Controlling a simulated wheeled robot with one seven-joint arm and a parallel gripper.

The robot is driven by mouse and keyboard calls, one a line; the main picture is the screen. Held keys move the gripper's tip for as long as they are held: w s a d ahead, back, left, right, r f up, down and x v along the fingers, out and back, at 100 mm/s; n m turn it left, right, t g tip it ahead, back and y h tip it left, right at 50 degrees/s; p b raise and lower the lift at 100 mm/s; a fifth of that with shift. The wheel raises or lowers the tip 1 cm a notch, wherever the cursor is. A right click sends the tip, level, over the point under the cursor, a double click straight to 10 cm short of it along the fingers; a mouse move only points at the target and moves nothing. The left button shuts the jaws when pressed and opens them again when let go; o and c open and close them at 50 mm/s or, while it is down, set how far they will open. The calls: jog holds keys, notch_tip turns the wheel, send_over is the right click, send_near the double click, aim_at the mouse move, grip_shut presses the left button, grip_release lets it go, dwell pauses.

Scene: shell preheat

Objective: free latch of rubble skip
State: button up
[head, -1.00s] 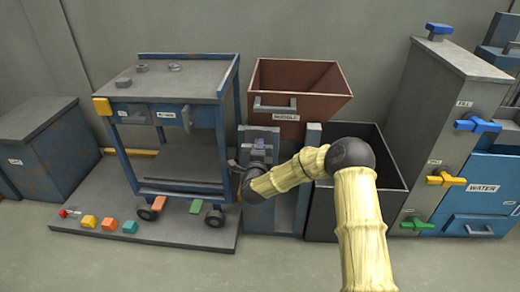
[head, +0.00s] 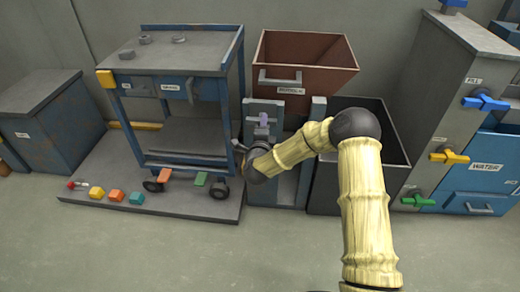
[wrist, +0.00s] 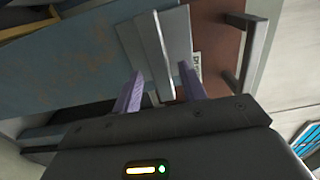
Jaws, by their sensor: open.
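The rubble skip (head: 325,82) is a brown-red bin with a grey bar handle (head: 280,79), standing at the back behind blue-grey posts. My gripper (head: 263,121) is in front of the left post, just below the skip. In the wrist view my gripper (wrist: 161,72) is open, with two purple fingers. A pale grey upright bar (wrist: 162,50) on a grey plate, which looks like the latch, lies between and ahead of the fingertips. I cannot tell whether they touch it. In the head view my gripper hides this part. The skip's handle also shows in the wrist view (wrist: 246,48).
A blue cart (head: 185,58) on wheels stands left on a low grey platform (head: 110,165). A dark open bin (head: 330,190) is right of the posts, partly behind my arm. A grey cabinet (head: 450,80) with coloured valves stands further right. The front floor is clear.

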jog(key=s+p, duration=0.3)
jog(key=s, duration=1.1)
jog(key=shift+s+a, duration=0.25)
jog(key=shift+s, duration=0.1)
jog(key=shift+w, duration=0.1)
jog(key=s+d+r+n+g+p, duration=0.2)
jog(key=s+d+r+n+g, duration=0.3)
jog(key=s+d+n+g, duration=0.45)
jog(key=s+d+r+n+g+p, duration=0.2)
jog(key=s+d+r+n+g, duration=0.3)
jog(key=s+d+n, duration=0.55)
notch_tip(320, 180, up, 36)
jog(key=m+p, duration=0.1)
jog(key=p, duration=3.5)
jog(key=shift+s+d+g+y, duration=0.15)
jog(key=shift+s+g+y, duration=0.15)
jog(key=shift+s+g, duration=0.15)
